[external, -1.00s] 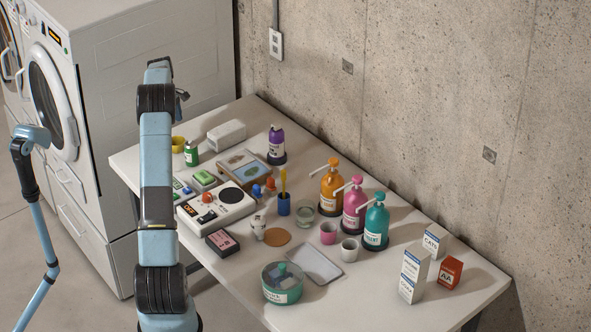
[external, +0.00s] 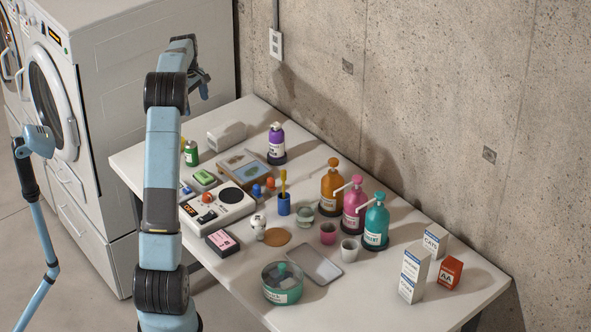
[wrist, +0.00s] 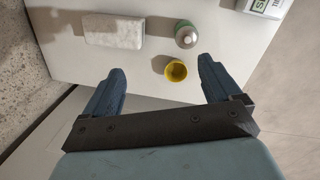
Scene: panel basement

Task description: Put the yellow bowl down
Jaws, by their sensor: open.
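The yellow bowl (wrist: 176,71) stands upright on the white table, near its edge, in the wrist view. In the external view it is almost wholly hidden behind my arm. My gripper (wrist: 161,68) is open and empty, its two fingers spread wide on either side of the bowl in the picture. The bowl appears apart from both fingers, closer to the right one. In the external view my gripper (external: 203,82) is raised above the back left part of the table.
A green bottle (external: 191,153) stands close to the bowl; its top shows in the wrist view (wrist: 186,36). A white block (external: 227,135) lies nearby. A purple bottle (external: 277,145) and a white device with a dial (external: 236,200) are further right. The table's front right corner is bare.

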